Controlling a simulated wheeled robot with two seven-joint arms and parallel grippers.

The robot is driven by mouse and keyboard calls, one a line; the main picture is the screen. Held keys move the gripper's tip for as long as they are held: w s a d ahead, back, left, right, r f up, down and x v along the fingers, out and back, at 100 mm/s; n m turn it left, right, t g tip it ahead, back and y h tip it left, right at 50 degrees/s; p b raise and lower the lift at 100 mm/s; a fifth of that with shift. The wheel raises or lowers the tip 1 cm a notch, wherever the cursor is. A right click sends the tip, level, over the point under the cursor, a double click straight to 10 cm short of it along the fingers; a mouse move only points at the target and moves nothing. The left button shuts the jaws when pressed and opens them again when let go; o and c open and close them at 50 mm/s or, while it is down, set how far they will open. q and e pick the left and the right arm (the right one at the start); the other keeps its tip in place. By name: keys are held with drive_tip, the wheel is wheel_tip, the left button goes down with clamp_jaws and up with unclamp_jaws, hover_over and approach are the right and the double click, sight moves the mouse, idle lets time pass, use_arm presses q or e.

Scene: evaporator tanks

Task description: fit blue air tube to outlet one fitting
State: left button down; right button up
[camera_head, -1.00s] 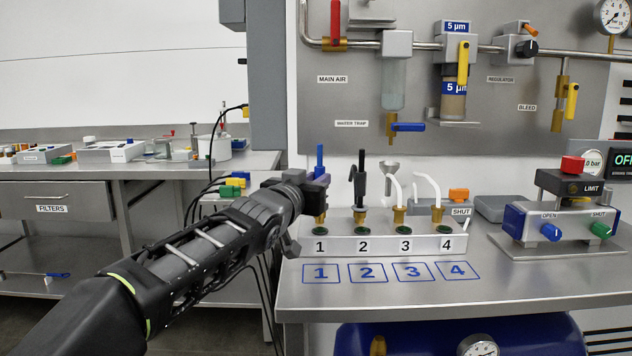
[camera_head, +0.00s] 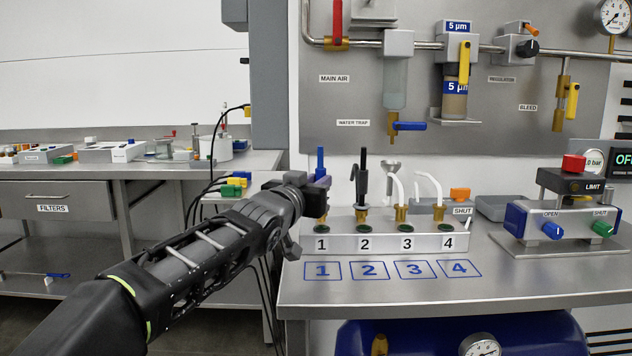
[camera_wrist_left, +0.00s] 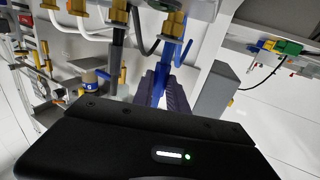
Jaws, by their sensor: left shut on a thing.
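The blue air tube (camera_head: 320,160) stands upright above the brass outlet one fitting (camera_head: 321,224) on the numbered manifold (camera_head: 384,243). My left gripper (camera_head: 318,192) is shut on the blue tube from the left side, just above that fitting. In the left wrist view the blue tube (camera_wrist_left: 168,62) runs between my gripper fingers (camera_wrist_left: 166,88) up to a brass fitting (camera_wrist_left: 174,24). The tube's end meets the brass there, but I cannot tell how deep it sits. My right gripper is not in view.
A black tube (camera_head: 361,178) stands at outlet 2, close to my left gripper. A funnel and white tubes (camera_head: 399,185) stand at outlets 3 and 4. The valve block (camera_head: 563,225) is at the right. Bench room in front of the manifold is free.

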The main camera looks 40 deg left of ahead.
use_arm(q)
drive_tip(key=shift+f, duration=0.35)
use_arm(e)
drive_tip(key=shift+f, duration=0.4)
use_arm(q)
drive_tip(key=shift+w+r+p, duration=0.15)
drive_tip(key=shift+r+p, duration=0.65)
drive_tip(key=shift+p, duration=0.05)
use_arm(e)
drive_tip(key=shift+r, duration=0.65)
use_arm(q)
drive_tip(key=shift+r, duration=0.15)
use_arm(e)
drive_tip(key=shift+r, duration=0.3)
use_arm(q)
drive_tip(key=shift+p, duration=0.6)
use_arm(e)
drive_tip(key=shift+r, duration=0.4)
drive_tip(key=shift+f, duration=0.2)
